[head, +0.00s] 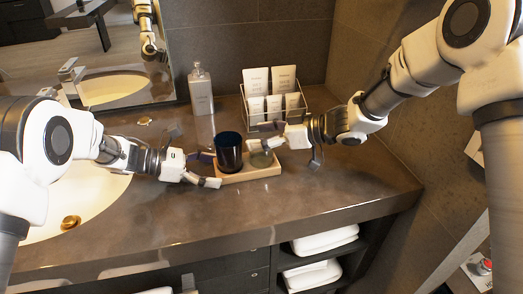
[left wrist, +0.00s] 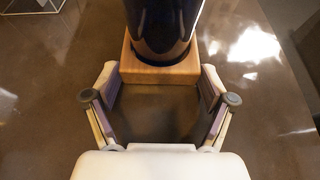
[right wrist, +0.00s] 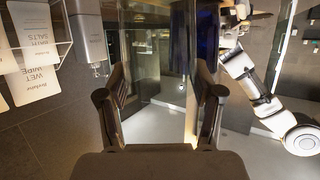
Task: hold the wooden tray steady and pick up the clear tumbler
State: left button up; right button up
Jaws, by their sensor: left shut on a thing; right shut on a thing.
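The wooden tray (head: 262,173) lies on the counter with a dark blue tumbler (head: 229,152) upright on its left part. My left gripper (head: 211,169) is shut on the tray's left end. In the left wrist view its fingers (left wrist: 160,85) sit on both sides of the tray end (left wrist: 160,72), below the dark tumbler (left wrist: 163,25). The clear tumbler (head: 262,159) is at the tray's right part, partly hidden by my right gripper (head: 262,146). In the right wrist view the fingers (right wrist: 160,88) are shut on the clear tumbler (right wrist: 155,50). I cannot tell whether it touches the tray.
A wire rack (head: 274,105) of white toiletry tubes stands behind the tray, with a pump bottle (head: 201,92) left of it. The sink (head: 75,200) is at the left. Counter in front of the tray is clear. A wall closes the right side.

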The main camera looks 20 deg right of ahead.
pick_arm(q)
jog(key=o, duration=1.1)
pick_arm(e)
notch_tip(320, 180, up, 10)
pick_arm(q)
jog(key=shift+a, duration=0.15)
